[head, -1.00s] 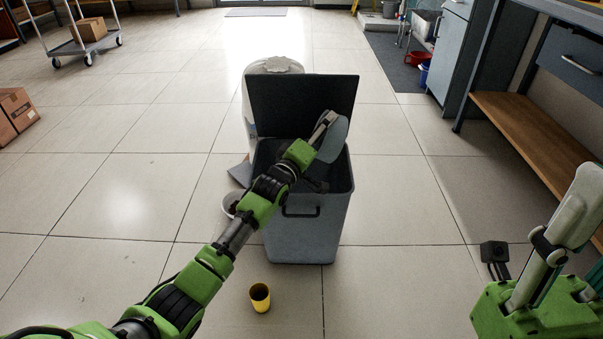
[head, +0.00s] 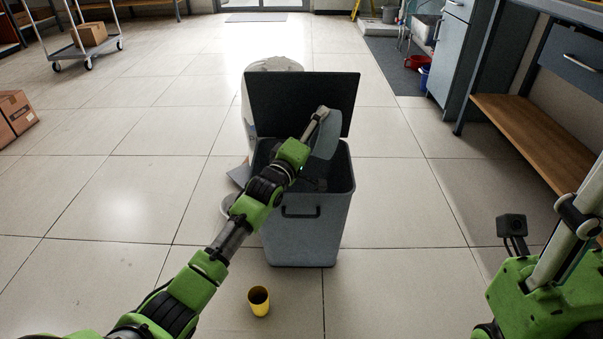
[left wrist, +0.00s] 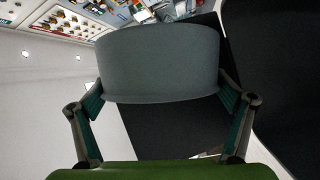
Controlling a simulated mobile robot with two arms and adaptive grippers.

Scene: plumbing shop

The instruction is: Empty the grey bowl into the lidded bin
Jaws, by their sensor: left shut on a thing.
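The grey bowl (head: 327,140) is held tipped on its side above the bin's opening, in front of the raised lid. My left gripper (head: 314,126) is shut on it. In the left wrist view the bowl (left wrist: 160,65) sits between the two fingers of my left gripper (left wrist: 163,95), its curved outer side toward the camera. The bowl's inside is hidden. The grey bin (head: 303,235) stands upright on the floor, and its dark lid (head: 290,100) is open, standing up at the back. The bin's contents cannot be made out. My right gripper is not in view; only arm parts show at right.
A yellow cup (head: 259,301) stands on the floor in front of the bin. A white drum (head: 272,65) stands behind the bin. A pale round thing (head: 228,203) lies left of it, partly hidden by my arm.

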